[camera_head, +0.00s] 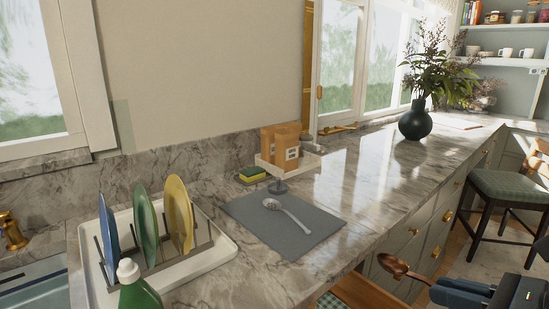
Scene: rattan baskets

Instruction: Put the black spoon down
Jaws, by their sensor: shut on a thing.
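My gripper (446,290) is at the bottom right, shut on the handle of a spoon (394,265). This spoon looks dark brown rather than black. Its bowl points left and sits in front of the drawer fronts, to the right of the counter edge. The end of its handle is hidden between the fingers. A second, pale grey spoon (290,212) lies on a dark grey mat (262,227) on the marble counter (345,190). The held spoon is apart from the mat.
A white dish rack (215,262) with several plates stands left; a green bottle (138,290) is before it. A sponge (252,174) and a tray of brown packets (280,145) stand behind the mat. A dark vase (415,124) stands farther back. A stool (510,185) is right.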

